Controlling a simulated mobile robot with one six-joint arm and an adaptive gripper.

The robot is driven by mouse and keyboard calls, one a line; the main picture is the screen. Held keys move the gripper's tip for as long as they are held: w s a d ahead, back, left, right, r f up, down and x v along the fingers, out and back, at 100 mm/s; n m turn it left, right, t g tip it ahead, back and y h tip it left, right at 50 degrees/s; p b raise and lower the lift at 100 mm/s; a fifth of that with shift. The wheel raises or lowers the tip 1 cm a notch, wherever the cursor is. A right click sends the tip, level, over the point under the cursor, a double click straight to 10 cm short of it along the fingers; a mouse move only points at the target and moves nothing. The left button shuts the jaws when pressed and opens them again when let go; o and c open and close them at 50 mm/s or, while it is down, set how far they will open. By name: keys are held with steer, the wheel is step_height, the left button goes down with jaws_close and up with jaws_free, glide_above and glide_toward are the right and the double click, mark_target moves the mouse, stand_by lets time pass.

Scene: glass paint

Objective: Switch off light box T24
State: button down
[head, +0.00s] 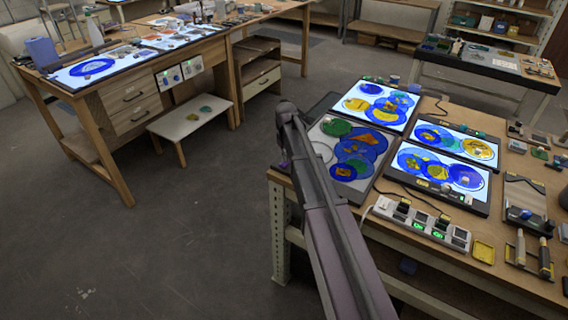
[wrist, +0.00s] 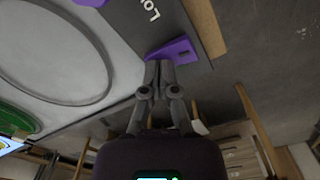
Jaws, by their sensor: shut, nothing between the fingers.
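My gripper (wrist: 158,68) is shut and empty in the wrist view. Its fingertips are at a purple tab (wrist: 176,50) on the edge of a dark-framed light box; I cannot tell if they touch. Beside the tab is a label (wrist: 147,10), cut off after "Lo". The box's panel (wrist: 40,50) looks grey and unlit. In the head view, an unlit light box (head: 350,152) with blue, green and orange glass lies next to my arm, which hides its left part. Three lit boxes (head: 377,104) (head: 455,143) (head: 441,172) lie beyond it. I cannot read T24 on any box.
A power strip (head: 420,222) with green-lit switches lies at the bench front, near a yellow tray (head: 483,251) and tools (head: 532,252). Another bench (head: 130,57) with lit panels stands at left, a low white stool (head: 190,117) before it. The floor between is clear.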

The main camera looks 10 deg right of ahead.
steer(key=shift+r+p, duration=3.45)
steer(key=shift+r, duration=0.05)
steer(key=s+a+m, duration=0.1)
steer(key=s+m, duration=0.2)
steer(key=s, duration=2.4)
steer(key=shift+a, duration=0.35)
